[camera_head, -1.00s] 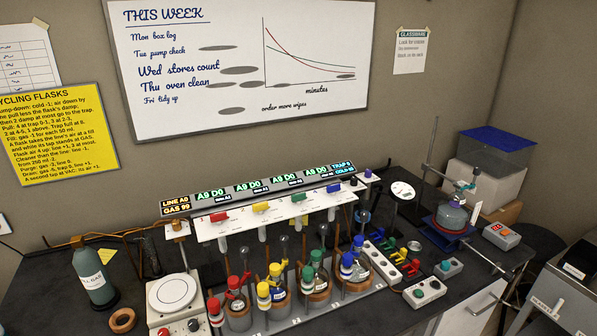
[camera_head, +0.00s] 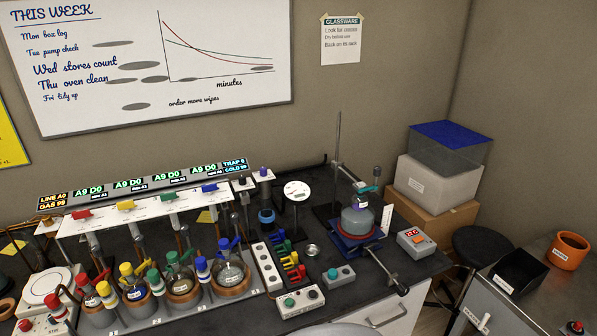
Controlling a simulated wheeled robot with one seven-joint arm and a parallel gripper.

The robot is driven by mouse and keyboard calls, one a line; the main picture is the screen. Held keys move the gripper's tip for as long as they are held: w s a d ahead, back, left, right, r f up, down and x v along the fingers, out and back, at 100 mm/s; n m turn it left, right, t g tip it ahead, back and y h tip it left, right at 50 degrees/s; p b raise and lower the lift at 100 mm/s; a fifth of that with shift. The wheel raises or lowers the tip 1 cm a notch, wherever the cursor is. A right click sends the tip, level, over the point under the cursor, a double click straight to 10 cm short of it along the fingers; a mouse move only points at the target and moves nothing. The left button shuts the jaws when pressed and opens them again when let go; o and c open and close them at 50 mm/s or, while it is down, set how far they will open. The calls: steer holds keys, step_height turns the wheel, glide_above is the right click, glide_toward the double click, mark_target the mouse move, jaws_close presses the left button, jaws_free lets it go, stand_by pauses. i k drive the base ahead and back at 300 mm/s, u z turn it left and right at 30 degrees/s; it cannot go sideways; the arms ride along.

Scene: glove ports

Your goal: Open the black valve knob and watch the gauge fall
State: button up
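The gauge (camera_head: 297,190) is a round white dial on a thin stand, behind the coloured clamps on the dark bench. Its needle reading is too small to make out. A small dark knob-like part (camera_head: 241,181) sits on the white plate at the right end of the valve rail, left of a purple knob (camera_head: 263,172). I cannot tell for sure whether this dark part is the black valve knob. My gripper is not in view.
Several flasks with coloured taps stand in a rack (camera_head: 165,306) at left. A glass vessel (camera_head: 357,217) stands on a blue support at right, with a rod (camera_head: 383,268) jutting over the bench front. Boxes (camera_head: 437,180) and a stool (camera_head: 478,246) lie further right.

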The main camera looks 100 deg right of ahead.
mark_target(241, 179)
steer(key=u, duration=0.05)
steer(key=k, duration=0.7)
steer(key=z, duration=2.5)
